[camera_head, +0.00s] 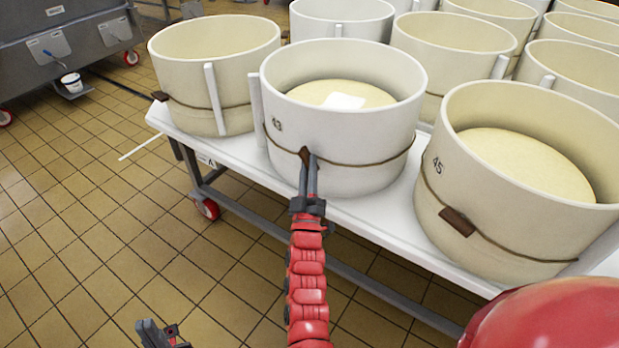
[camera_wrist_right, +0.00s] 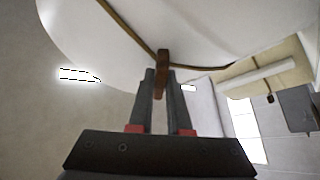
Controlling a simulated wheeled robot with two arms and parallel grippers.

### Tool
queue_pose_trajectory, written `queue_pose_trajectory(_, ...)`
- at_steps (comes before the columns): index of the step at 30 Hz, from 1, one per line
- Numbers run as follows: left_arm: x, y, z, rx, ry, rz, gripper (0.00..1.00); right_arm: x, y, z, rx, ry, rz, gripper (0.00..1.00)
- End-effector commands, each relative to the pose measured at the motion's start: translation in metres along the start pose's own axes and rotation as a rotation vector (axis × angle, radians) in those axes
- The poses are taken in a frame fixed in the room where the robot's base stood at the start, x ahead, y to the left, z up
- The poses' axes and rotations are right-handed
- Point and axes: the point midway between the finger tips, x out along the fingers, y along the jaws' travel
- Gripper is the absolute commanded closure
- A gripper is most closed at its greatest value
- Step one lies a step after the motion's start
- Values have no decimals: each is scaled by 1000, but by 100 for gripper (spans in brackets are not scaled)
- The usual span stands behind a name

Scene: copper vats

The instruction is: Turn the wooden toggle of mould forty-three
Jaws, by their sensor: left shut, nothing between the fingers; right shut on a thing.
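Mould forty-three (camera_head: 340,130) is a white round mould marked 43 at the front of the white table. A brown cord (camera_head: 350,165) runs around it. Its brown wooden toggle (camera_head: 304,154) sits on the cord at the front; it also shows in the right wrist view (camera_wrist_right: 162,66), upright across the cord. My right gripper (camera_head: 309,168) reaches up to the mould and is shut on the toggle. In the right wrist view its fingertips (camera_wrist_right: 161,85) are on the toggle's lower part. My left gripper (camera_head: 160,335) is shut and empty, low over the floor, well away from the moulds.
Mould 45 (camera_head: 500,185) stands to the right with its own toggle (camera_head: 457,222). Another mould (camera_head: 200,85) stands to the left, its toggle (camera_head: 160,96) at its left side. More moulds stand behind. The tiled floor (camera_head: 80,220) at left is clear.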

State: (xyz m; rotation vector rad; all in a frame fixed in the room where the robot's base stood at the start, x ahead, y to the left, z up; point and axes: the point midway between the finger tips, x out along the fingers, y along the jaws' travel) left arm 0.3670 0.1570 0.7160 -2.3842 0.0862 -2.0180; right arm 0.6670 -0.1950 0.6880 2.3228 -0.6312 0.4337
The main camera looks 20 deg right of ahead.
Motion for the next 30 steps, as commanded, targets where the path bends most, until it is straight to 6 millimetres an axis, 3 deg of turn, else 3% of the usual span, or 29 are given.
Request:
queue_pose_trajectory(1, -10, 0, 2, 0, 0, 0, 100, -2, -4, 4, 40, -2, 25, 100)
queue_pose_trajectory(9, -27, 1, 5, 0, 0, 0, 100, -1, -6, 2, 240, -2, 152, 100)
queue_pose_trajectory(18, -36, 2, 6, 0, 1, 1, 100, 0, -5, 0, 399, 0, 258, 100)
queue_pose_trajectory(30, -39, 2, 5, 3, 7, 9, 100, 1, -5, -1, 478, -2, 309, 100)
